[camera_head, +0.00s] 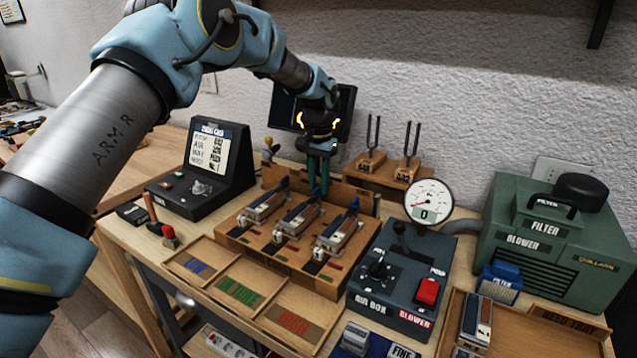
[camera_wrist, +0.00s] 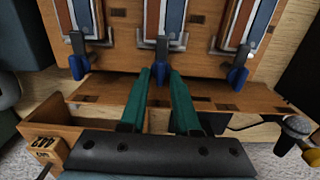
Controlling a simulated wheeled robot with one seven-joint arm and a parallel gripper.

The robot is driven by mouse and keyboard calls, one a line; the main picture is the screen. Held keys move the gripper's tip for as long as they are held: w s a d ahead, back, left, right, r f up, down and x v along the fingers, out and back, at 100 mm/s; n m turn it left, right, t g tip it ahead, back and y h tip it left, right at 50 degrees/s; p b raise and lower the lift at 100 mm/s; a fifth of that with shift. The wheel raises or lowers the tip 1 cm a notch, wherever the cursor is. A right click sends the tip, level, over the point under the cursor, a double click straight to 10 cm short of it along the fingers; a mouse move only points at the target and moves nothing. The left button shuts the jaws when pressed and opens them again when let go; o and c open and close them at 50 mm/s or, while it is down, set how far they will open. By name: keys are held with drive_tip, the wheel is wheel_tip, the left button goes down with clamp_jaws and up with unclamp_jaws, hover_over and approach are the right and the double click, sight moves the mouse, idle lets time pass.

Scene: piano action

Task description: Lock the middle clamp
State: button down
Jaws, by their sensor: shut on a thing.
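Three clamps stand in a row on a wooden fixture. The middle clamp (camera_head: 297,218) lies between the left clamp (camera_head: 265,206) and the right clamp (camera_head: 337,234). Each has a blue-tipped lever. My gripper (camera_head: 318,193) comes down from above behind the middle clamp. In the wrist view its green fingers (camera_wrist: 160,78) are shut on the middle clamp's blue lever (camera_wrist: 161,50), which shows between and just beyond the tips. The other two blue levers (camera_wrist: 77,62) (camera_wrist: 238,74) stand clear on either side. The lower end of the middle lever is partly hidden by the fingers.
A wooden back ledge (camera_head: 348,194) runs behind the clamps, with tuning forks (camera_head: 372,145) on blocks behind it. A display console (camera_head: 205,170) stands left, the air box (camera_head: 385,285) with its gauge (camera_head: 429,200) right. Labelled trays (camera_head: 240,285) lie in front.

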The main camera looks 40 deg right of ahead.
idle(0.3)
drive_tip(key=c, duration=0.7)
unclamp_jaws()
drive_tip(key=shift+o, duration=0.2)
wheel_tip(320, 180, up, 11)
drive_tip(key=b, duration=0.2)
drive_tip(key=shift+b, duration=0.35)
drive_tip(key=shift+w+a+f, duration=0.1)
